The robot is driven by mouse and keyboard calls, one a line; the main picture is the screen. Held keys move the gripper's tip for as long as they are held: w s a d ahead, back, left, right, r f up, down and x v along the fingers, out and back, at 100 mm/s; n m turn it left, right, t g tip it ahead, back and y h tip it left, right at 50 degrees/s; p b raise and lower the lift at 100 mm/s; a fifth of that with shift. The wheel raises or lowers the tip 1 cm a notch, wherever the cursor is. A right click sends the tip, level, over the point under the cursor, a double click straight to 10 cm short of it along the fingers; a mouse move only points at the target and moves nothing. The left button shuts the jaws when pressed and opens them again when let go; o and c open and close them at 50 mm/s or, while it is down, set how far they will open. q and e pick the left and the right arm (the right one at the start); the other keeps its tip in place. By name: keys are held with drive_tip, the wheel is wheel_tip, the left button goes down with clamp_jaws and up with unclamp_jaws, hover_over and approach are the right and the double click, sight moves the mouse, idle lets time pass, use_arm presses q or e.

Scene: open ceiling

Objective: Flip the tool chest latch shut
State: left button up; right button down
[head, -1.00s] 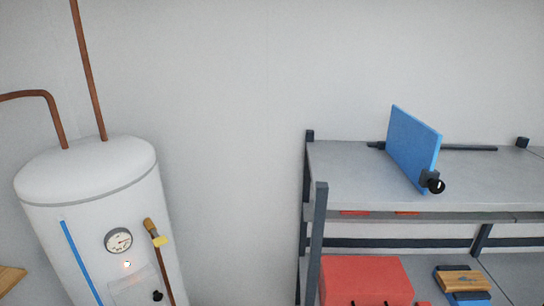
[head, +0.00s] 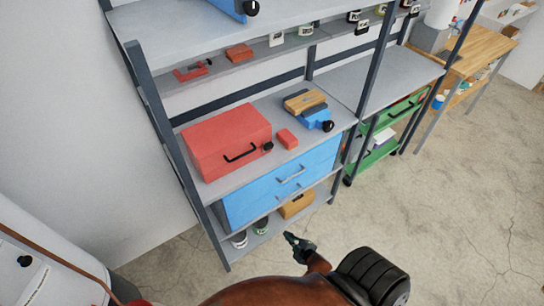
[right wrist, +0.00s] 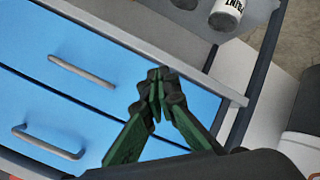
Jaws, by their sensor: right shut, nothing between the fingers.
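The red tool chest (head: 225,140) sits on the middle shelf of the rack in the head view, with a black handle on its front. A small black latch-like part (head: 268,147) shows at the right end of its front; its exact position is too small to tell. My right gripper (head: 292,240) is below and to the right of the chest, in front of the lower shelf, apart from the chest. In the right wrist view its green-and-black fingers (right wrist: 159,88) are together, empty, in front of the blue drawers (right wrist: 100,110). My left gripper is out of view.
A small red block (head: 287,139) and a blue clamp-like tool with wood (head: 312,110) sit right of the chest. The blue drawer unit (head: 250,200) is below it. Dark rack posts (head: 160,125) flank the shelf. Open concrete floor (head: 440,210) lies to the right.

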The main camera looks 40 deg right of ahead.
drive_tip(key=w+d+r+n+t+h+b, duration=0.1)
drive_tip(key=w+d+r+n+t, duration=0.15)
drive_tip(key=r, duration=0.65)
drive_tip(key=w+d+r+n+t+b, duration=0.1)
drive_tip(key=w+d+r+t, duration=0.15)
drive_tip(key=r, duration=0.55)
drive_tip(key=n+t+b, duration=0.1)
drive_tip(key=n+t, duration=0.2)
drive_tip(key=n, duration=0.3)
approach(270, 148)
drive_tip(key=shift+y, duration=0.3)
drive_tip(key=x, duration=0.6)
drive_tip(key=shift+w+d+p, duration=0.25)
drive_tip(key=shift+w+p, duration=0.05)
drive_tip(key=shift+w, duration=0.1)
